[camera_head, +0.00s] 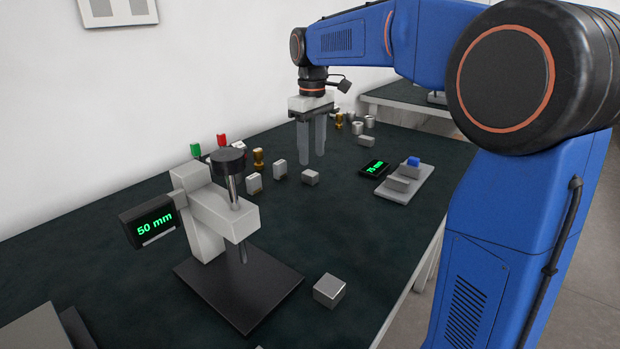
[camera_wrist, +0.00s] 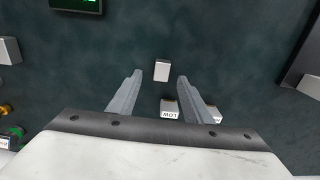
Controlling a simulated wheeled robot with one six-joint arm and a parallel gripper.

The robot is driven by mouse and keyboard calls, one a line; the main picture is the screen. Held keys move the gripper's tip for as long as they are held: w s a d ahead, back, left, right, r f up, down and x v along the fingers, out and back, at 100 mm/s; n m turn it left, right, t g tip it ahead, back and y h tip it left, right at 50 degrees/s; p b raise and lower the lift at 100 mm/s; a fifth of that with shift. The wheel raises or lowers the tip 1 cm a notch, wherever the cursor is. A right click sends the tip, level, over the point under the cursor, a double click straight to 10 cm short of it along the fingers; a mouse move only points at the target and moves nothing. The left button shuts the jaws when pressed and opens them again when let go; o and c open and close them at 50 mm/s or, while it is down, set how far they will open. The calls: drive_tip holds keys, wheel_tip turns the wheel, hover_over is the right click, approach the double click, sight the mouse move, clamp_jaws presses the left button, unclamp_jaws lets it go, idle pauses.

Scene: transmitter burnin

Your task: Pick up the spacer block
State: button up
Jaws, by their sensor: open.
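A small plain grey block (camera_head: 310,177), which looks like the spacer block, sits on the dark bench mat. It also shows in the wrist view (camera_wrist: 162,70), between and just beyond the fingertips. No readable label confirms it. My gripper (camera_head: 311,160) points down over the mat, open and empty, its fingertips above and a little behind the block in the head view. The gripper also shows in the wrist view (camera_wrist: 160,77), with a clear gap between the fingers.
A block marked LOW (camera_wrist: 168,108) and other small blocks (camera_head: 254,183) stand close by. A gauge stand (camera_head: 225,210) reading 50 mm is at left. A dark display (camera_head: 374,168) and a grey tray (camera_head: 404,193) with blocks lie right.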

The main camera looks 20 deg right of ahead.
sight(310, 172)
drive_tip(key=shift+a+f, duration=0.15)
drive_tip(key=shift+f, duration=1.25)
drive_tip(key=shift+a+f, duration=0.15)
drive_tip(key=shift+f, duration=1.2)
drive_tip(key=shift+c, duration=0.3)
drive_tip(key=c, duration=1)
clamp_jaws()
drive_tip(key=shift+r, duration=0.15)
